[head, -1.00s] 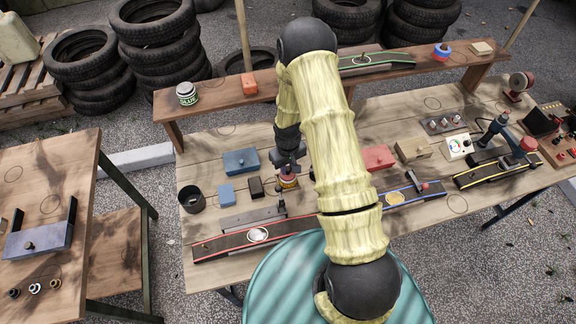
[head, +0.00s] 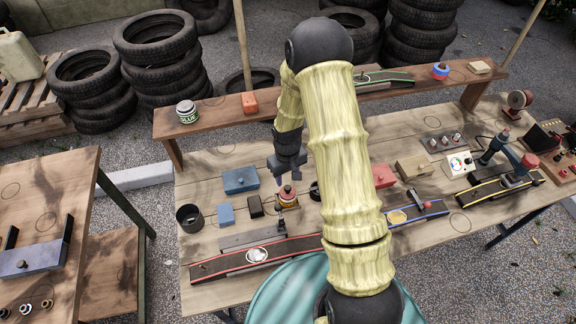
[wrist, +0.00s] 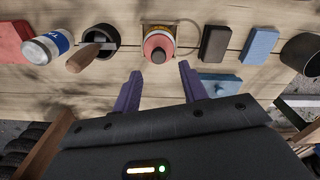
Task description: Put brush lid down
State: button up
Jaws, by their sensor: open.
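A round red lid with a dark knob, apparently the brush lid (wrist: 158,46), sits upright on a yellowish base on the workbench. It also shows in the head view (head: 287,190). Whether it rests on a jar or straight on the base I cannot tell. My gripper (wrist: 161,88) is open and empty, its two purple fingers apart. They stand short of the lid in the wrist view and do not touch it. In the head view my gripper (head: 284,172) hangs just above and behind the lid.
A dark block (wrist: 215,43), blue blocks (wrist: 259,46) and a black pot (head: 189,217) lie on the other. A glue tin (head: 187,111) stands on the shelf.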

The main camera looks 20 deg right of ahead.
aim_at(288, 188)
notch_tip(288, 188, up, 6)
jog(key=b, duration=0.1)
dwell(0.6)
jog(key=shift+r, duration=0.1)
jog(key=s+r+m+t, duration=0.2)
jog(key=s+r+m, duration=0.1)
jog(key=s+r, duration=1)
jog(key=shift+s, duration=1.15)
jog(key=shift+s+r, duration=0.1)
jog(key=shift+d, duration=0.1)
